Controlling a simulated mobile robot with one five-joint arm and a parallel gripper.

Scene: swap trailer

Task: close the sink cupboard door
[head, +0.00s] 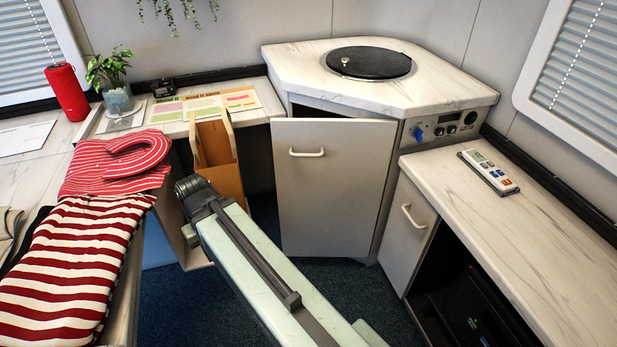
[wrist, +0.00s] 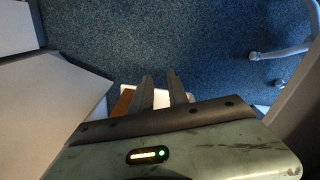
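The sink cupboard door (head: 335,190) is a pale grey panel with a white bar handle (head: 307,153), under the counter with the round black sink lid (head: 369,62). It stands ajar: its left edge sticks out from the cupboard, and a dark gap shows above its top. My arm reaches from the bottom of the head view, ending left of the door and apart from it. My gripper (wrist: 160,80) shows in the wrist view with a narrow gap between its two dark fingers. Its fingertips cannot be made out in the head view.
A brown paper bag (head: 216,158) stands left of the door. Striped cloths (head: 75,262) cover the left counter. Another cupboard door (head: 407,232) and a dark open recess (head: 465,300) lie to the right. Blue carpet (head: 335,285) is clear before the sink cupboard.

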